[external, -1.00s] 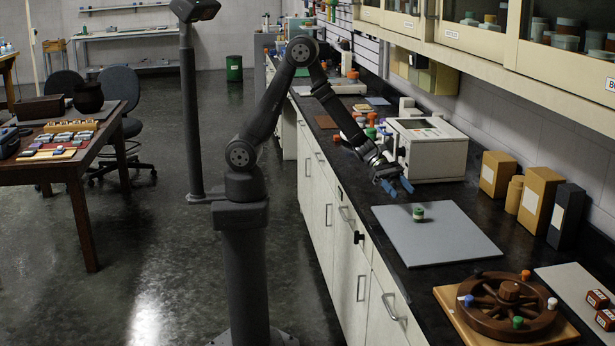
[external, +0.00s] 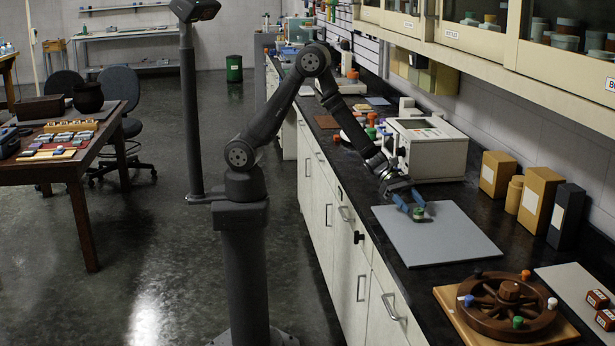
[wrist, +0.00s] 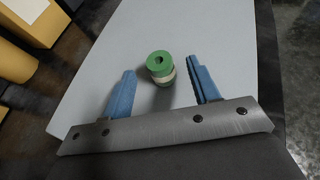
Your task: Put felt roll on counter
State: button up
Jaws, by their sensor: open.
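The felt roll (external: 418,214) is a small green-topped cylinder with a pale lower part. It stands upright on a grey board (external: 450,240) that lies on the dark counter (external: 385,211). In the wrist view the roll (wrist: 160,64) shows its green ring top with a dark centre hole. My gripper (external: 411,209) is low over the board, close to the roll. In the wrist view its two blue fingers (wrist: 168,80) are spread wide, with the roll between and slightly beyond their tips. No finger appears to touch it.
A brown spoked wheel (external: 508,303) with coloured pegs sits on a wooden base at the front. A white box-shaped machine (external: 432,150) stands behind the board. Tan boxes (external: 541,199) line the wall. Bare counter borders the board.

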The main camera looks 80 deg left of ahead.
aim_at(422, 215)
jog(key=shift+x, duration=3.15)
jog(key=shift+c, duration=0.2)
jog(key=c, duration=1.1)
jog(key=shift+r, duration=0.1)
